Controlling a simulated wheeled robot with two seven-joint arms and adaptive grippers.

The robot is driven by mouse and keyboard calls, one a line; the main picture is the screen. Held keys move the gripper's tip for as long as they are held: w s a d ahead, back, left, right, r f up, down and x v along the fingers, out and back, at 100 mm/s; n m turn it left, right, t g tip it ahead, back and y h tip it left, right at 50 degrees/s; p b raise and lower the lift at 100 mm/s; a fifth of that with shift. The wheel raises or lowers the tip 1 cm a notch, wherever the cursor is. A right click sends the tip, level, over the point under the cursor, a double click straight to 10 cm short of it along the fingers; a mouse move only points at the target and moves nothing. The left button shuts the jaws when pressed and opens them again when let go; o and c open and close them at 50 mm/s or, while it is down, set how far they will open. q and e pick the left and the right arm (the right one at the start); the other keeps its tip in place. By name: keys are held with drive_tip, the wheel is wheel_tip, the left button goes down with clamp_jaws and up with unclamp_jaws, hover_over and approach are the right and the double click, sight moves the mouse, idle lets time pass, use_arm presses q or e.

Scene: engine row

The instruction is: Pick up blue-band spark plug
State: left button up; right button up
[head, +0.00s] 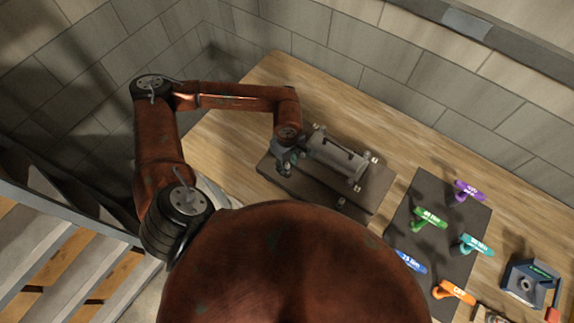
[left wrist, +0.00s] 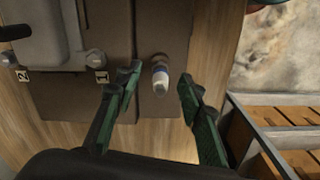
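The spark plug (left wrist: 161,76) with a white body and a blue band shows in the left wrist view, standing on the dark plate (left wrist: 160,28) near the plate's edge. My left gripper (left wrist: 158,82) is open, with one green finger on each side of the plug in the picture. I see a gap on both sides, and the plug is not held. In the head view my left gripper (head: 287,160) is over the left end of the plate (head: 288,184), beside the grey engine block (head: 337,157); the plug cannot be made out there. My right gripper is not in view.
Small tags numbered 1 and 2 lie beside the engine block in the left wrist view. Right of the plate, a dark mat (head: 408,217) holds several coloured, labelled tools. A blue-grey device (head: 527,283) stands further right. A block wall runs behind the wooden bench (head: 262,85).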

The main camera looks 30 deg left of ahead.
use_arm(q)
drive_tip(key=shift+f, duration=1.05)
clamp_jaws()
